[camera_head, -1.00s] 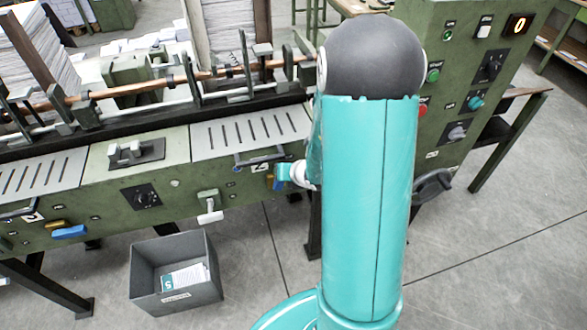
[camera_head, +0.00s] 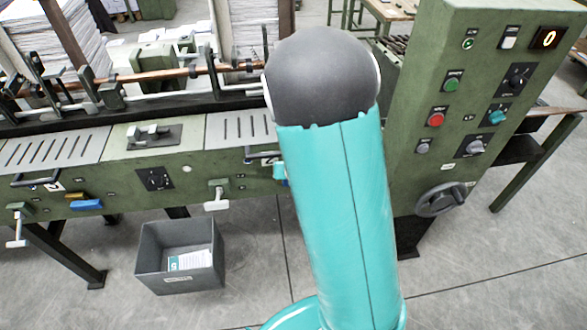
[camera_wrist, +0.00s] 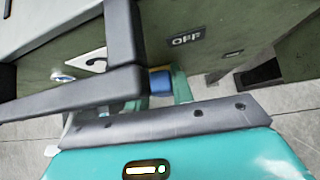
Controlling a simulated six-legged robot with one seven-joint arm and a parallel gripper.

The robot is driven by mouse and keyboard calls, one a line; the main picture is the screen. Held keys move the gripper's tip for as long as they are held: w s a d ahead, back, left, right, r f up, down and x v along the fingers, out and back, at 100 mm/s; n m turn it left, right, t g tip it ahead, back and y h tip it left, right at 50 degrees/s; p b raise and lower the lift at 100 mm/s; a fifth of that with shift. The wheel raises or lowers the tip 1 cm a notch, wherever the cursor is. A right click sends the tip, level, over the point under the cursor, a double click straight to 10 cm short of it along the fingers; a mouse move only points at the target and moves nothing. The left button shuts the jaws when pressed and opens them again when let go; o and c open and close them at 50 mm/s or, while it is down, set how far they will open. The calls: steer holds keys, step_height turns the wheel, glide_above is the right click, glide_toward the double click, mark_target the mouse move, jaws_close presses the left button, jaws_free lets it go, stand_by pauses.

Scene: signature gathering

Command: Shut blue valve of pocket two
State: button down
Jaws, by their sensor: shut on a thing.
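The blue valve handle of pocket two (camera_wrist: 160,82) shows as a short blue piece in the middle of the wrist view, below a dark OFF label (camera_wrist: 186,38). My gripper (camera_wrist: 161,96) is shut on it, with teal fingers close on both sides. The dark bar in front covers part of the grip. In the head view my arm hides most of the gripper and the valve. The number 2 plate (camera_head: 270,160) shows just left of the arm. How far the handle is turned I cannot tell.
A dark bar handle (camera_wrist: 75,97) juts out close beside my gripper. Another blue valve handle (camera_head: 87,204) is at the pocket further left. A grey bin (camera_head: 150,272) stands on the floor. The control cabinet (camera_head: 425,140) stands at right.

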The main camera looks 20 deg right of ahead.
steer(key=shift+s, duration=0.1)
stand_by(0.3)
steer(key=c, duration=1.2)
jaws_free()
